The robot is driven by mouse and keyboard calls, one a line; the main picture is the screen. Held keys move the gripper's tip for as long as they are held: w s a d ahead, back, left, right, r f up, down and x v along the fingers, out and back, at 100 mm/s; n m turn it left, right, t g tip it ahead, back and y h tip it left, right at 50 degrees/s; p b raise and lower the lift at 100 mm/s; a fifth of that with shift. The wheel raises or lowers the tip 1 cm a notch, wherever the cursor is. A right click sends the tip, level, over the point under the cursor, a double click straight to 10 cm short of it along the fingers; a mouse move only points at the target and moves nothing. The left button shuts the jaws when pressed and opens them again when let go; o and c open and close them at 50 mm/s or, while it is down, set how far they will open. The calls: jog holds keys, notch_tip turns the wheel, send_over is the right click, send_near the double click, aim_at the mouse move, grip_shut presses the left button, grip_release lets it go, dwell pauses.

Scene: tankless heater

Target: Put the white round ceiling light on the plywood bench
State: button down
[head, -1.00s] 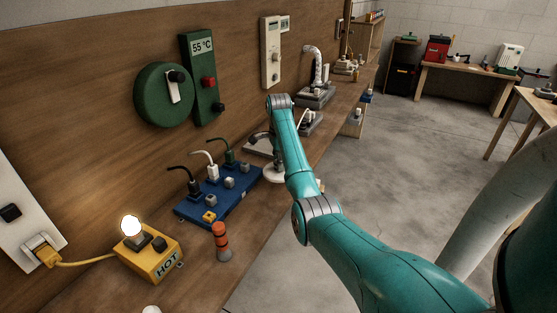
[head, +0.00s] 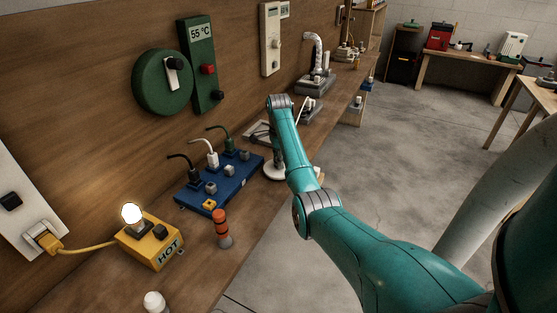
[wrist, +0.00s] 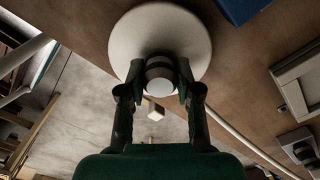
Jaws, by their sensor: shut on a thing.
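The white round ceiling light (wrist: 160,30) is a pale disc with a short round stem, seen in the wrist view. My gripper (wrist: 158,78) is shut on the stem, one finger on each side. In the head view, part of the disc (head: 274,172) shows beside my arm, at the front edge of the long brown bench (head: 200,275); whether it touches the bench is unclear. My arm hides the gripper there. A light wooden bench (head: 519,108) stands at the right edge. I cannot tell which bench is the plywood one.
A blue board (head: 190,203) with plugs, an orange-banded post (head: 221,228) and a yellow HOT box (head: 150,258) with a lit bulb stand on the long bench. Another table (head: 470,78) stands at the back. The grey floor (head: 410,130) between is clear.

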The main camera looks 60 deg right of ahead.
jog(key=shift+f, duration=0.45)
dwell(0.3)
jog(key=c, duration=0.7)
grip_release()
